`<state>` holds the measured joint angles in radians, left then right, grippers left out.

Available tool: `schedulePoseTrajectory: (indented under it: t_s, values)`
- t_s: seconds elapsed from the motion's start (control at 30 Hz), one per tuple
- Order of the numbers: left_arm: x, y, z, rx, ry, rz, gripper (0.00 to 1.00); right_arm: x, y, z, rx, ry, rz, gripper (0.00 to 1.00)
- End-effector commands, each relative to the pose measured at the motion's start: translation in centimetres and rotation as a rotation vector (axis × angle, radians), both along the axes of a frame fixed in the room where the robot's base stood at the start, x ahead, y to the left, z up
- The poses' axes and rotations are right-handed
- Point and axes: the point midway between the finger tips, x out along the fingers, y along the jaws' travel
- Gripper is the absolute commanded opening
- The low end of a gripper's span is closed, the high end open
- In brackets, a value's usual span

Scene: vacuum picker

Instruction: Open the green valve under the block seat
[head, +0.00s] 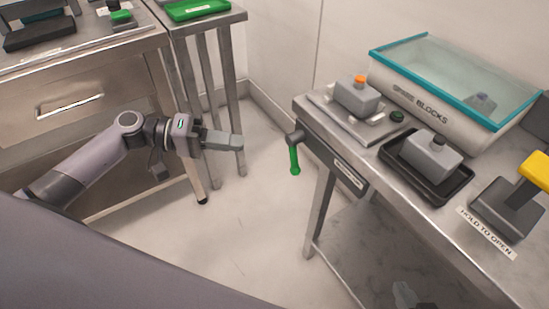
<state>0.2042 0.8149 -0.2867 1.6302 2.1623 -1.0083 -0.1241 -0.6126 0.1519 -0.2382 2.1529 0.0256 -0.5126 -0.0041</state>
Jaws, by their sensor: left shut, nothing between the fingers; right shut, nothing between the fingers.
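The green valve handle (294,160) hangs straight down from a dark stub on the front-left corner of the right-hand steel table (420,225). Above it on the table is a metal block seat (334,115), with a grey block (356,97) with an orange top on it. My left gripper (240,142) is shut and empty, pointing right, in the gap between the two tables. It is left of the green handle and apart from it.
Another grey block (432,154) sits in a black tray (462,190). A yellow-handled device (502,212) is at right by a "HOLD TO OPEN" label. A left steel bench (65,60) has drawers. Floor between is clear.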

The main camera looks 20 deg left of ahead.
Motion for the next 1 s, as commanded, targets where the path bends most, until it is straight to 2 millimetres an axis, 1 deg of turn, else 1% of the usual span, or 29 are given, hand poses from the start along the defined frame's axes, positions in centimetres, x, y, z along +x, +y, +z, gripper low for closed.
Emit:
schedulePoseTrajectory:
  t_s: [0.03,0.3,0.37,0.5,0.7,1.0]
  values:
    - [0.4,-1.2,-0.1,-0.004,-0.003,-0.003,0.0,0.0,0.0,0.0,0.0,-0.002,0.0,0.0]
    - [2.2,-6.2,-1.2,-0.001,-0.003,-0.002,0.0,0.2,0.0,0.1,-0.002,-0.008,0.002,0.0]
    - [1.5,-7.0,-1.7,0.002,0.0,-0.004,0.0,0.2,0.0,0.2,-0.002,-0.008,0.002,0.0]
    - [0.8,-8.4,-2.2,0.002,-0.001,-0.001,0.0,0.2,0.0,0.2,-0.002,-0.008,0.003,0.0]
    - [0.4,-9.2,-2.5,0.001,-0.002,0.001,0.0,0.2,0.0,0.1,-0.003,-0.006,0.002,0.0]
    - [0.4,-9.2,-2.5,0.0,-0.002,0.001,0.0,0.1,0.0,-0.1,-0.003,-0.002,0.002,0.0]
